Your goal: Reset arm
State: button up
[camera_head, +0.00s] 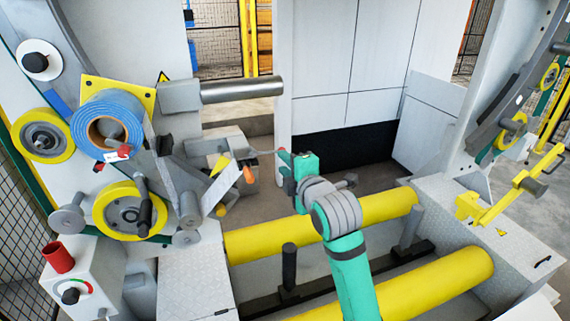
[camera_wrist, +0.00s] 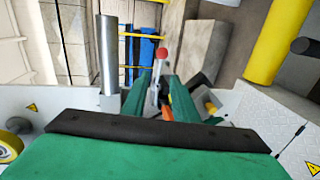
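My green arm (camera_head: 345,250) reaches up from the bottom of the head view, with grey joint bands, over the yellow rollers. My gripper (camera_head: 279,166) is near the middle of the head view, to the right of the machine's tool part with the orange handle (camera_head: 249,175). In the wrist view its two green fingers (camera_wrist: 160,95) stand apart, with a gap between them. A red ball on a thin grey stem (camera_wrist: 162,56) and an orange piece (camera_wrist: 167,113) show in that gap. I see nothing clamped between the fingers.
The wrapping machine's left panel carries a blue tape roll (camera_head: 107,124) and a yellow-rimmed wheel (camera_head: 129,211). A steel cylinder (camera_head: 242,89) juts out above left of my gripper. Yellow rollers (camera_head: 370,217) lie below my arm. Open floor (camera_head: 340,170) shows behind it.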

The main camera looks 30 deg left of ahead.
jog(key=s+d+f+m+t+h, duration=0.2)
jog(key=s+d+f+m, duration=0.2)
jog(key=d+f+m, duration=0.4)
jog(key=s+d+f+m+t+h, duration=0.2)
jog(key=s+d+f+m, duration=0.3)
jog(key=f, duration=0.6)
jog(key=s+d+f+m+t+h, duration=0.2)
jog(key=s+d+f+m+h, duration=0.15)
jog(key=f+m, duration=0.5)
jog(key=s+d+f+m+h, duration=0.2)
jog(key=s+d+f, duration=0.25)
jog(key=s, duration=0.25)
jog(key=s+d+f+m+h, duration=0.1)
jog(key=s+d+f+m, duration=0.3)
jog(key=s, duration=0.3)
jog(key=s+d+h, duration=0.1)
jog(key=s+d, duration=0.3)
jog(key=s, duration=0.4)
jog(key=s+d+r, duration=0.1)
jog(key=s+d, duration=0.2)
jog(key=s, duration=0.6)
jog(key=shift+d+r+g+h, duration=0.3)
jog(key=shift+d+h, duration=0.05)
jog(key=shift+d, duration=0.05)
jog(key=shift+w+m, duration=0.1)
jog(key=shift+m, duration=0.15)
